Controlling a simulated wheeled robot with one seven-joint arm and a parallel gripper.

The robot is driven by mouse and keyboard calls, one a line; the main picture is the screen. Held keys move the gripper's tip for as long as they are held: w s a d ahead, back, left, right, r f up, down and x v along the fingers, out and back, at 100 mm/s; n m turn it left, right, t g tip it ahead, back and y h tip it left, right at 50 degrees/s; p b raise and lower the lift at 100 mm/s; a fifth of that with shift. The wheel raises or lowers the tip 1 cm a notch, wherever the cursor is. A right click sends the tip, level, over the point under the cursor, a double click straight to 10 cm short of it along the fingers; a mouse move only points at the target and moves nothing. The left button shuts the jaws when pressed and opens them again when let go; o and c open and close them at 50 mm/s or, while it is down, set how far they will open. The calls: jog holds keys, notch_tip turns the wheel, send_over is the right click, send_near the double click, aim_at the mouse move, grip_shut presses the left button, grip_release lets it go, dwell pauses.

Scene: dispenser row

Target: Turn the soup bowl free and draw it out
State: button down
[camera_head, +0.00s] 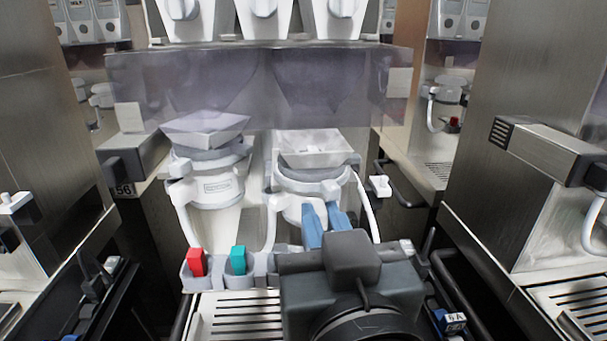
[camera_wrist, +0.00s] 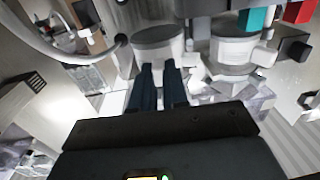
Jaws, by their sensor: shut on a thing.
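Two white mixing bowls sit side by side in the dispenser. The right one, which I take for the soup bowl (camera_head: 313,181), stands upright under a translucent square funnel. In the wrist view, which is upside down, this bowl (camera_wrist: 158,42) is straight ahead of my fingers. My gripper (camera_head: 325,222) reaches in from the front with its blue fingers shut on the bowl's lower front. The fingers also show in the wrist view (camera_wrist: 158,80). The exact contact is partly hidden by the fingers and my wrist.
The left bowl (camera_head: 218,188) stands close beside, under its own funnel (camera_head: 205,128). A red block (camera_head: 196,262) and a teal block (camera_head: 238,261) sit below on the front. A slotted drip tray (camera_head: 235,318) lies underneath. A translucent panel (camera_head: 255,80) hangs above. Steel dispensers (camera_head: 530,90) flank both sides.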

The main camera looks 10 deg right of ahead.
jog(key=shift+a+m+h, duration=0.3)
jog(key=shift+m+h, duration=0.1)
jog(key=shift+h, duration=0.2)
jog(key=shift+s, duration=0.1)
jog(key=s+p, duration=0.4)
jog(key=s, duration=0.1)
jog(key=shift+r, duration=0.15)
dwell(0.6)
jog(key=shift+s, duration=0.1)
jog(key=s+p, duration=0.4)
jog(key=s, duration=0.4)
jog(key=shift+s+p, duration=0.35)
dwell(1.1)
jog(key=shift+a, duration=0.1)
